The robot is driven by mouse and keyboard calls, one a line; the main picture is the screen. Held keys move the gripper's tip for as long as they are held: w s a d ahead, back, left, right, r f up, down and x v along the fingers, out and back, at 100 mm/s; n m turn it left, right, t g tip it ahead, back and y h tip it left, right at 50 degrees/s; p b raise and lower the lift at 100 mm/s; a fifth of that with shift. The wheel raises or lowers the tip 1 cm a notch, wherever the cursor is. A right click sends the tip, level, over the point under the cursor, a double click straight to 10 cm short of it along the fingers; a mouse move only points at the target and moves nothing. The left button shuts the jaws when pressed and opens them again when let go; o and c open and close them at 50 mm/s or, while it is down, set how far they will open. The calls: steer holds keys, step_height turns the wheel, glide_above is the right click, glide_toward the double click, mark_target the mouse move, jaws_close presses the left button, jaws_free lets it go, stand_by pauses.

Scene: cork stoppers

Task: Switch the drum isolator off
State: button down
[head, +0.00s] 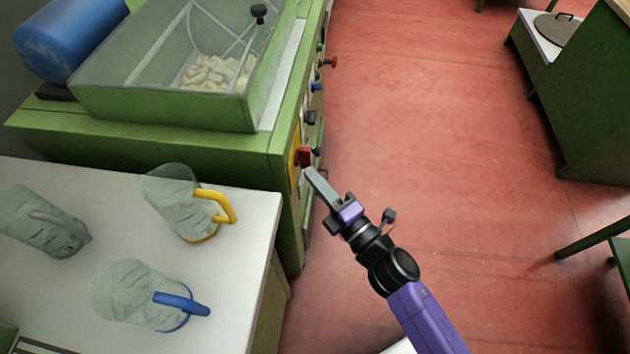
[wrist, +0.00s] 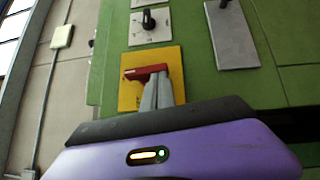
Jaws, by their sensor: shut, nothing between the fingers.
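The drum isolator is a red handle (wrist: 144,72) on a yellow plate (wrist: 172,62), fixed to the green machine's front panel. In the head view the red handle (head: 304,157) sticks out from the panel's near end. My gripper (head: 310,172) is shut and empty, its fingertips close to the red handle. In the wrist view the grey fingertips (wrist: 160,80) reach up to the handle's right part and cover some of it. I cannot tell whether they touch it. The red handle lies roughly crosswise in the wrist view.
The green machine (head: 150,140) carries other knobs along its panel, including a black knob (wrist: 148,20) on a pale plate. A white table (head: 240,225) with several clear jugs stands at left. The red floor (head: 440,140) to the right is open.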

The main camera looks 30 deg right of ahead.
steer(key=w+n+t+y+b, duration=0.1)
steer(key=n+y+b, duration=0.3)
steer(key=b, duration=0.5)
steer(key=w+d+f+n+t+y+b, duration=0.1)
steer(key=n+y+b, duration=0.2)
steer(key=n+b, duration=0.3)
steer(key=w+d+n+t+y+b, duration=0.1)
steer(key=n+y+b, duration=0.3)
steer(key=b, duration=1)
steer(key=shift+d+f+n+y, duration=0.2)
steer(key=shift+f+n+y, duration=0.15)
steer(key=shift+n, duration=0.75)
steer(key=shift+w+f+b, duration=0.1)
steer(key=shift+b, duration=0.2)
steer(key=s+d+f+b, duration=0.2)
steer(key=s+d+f, duration=0.2)
steer(key=f, duration=0.7)
steer(key=shift+s+d+b, duration=0.15)
steer(key=shift+d+b, duration=0.25)
steer(key=shift+d, duration=0.45)
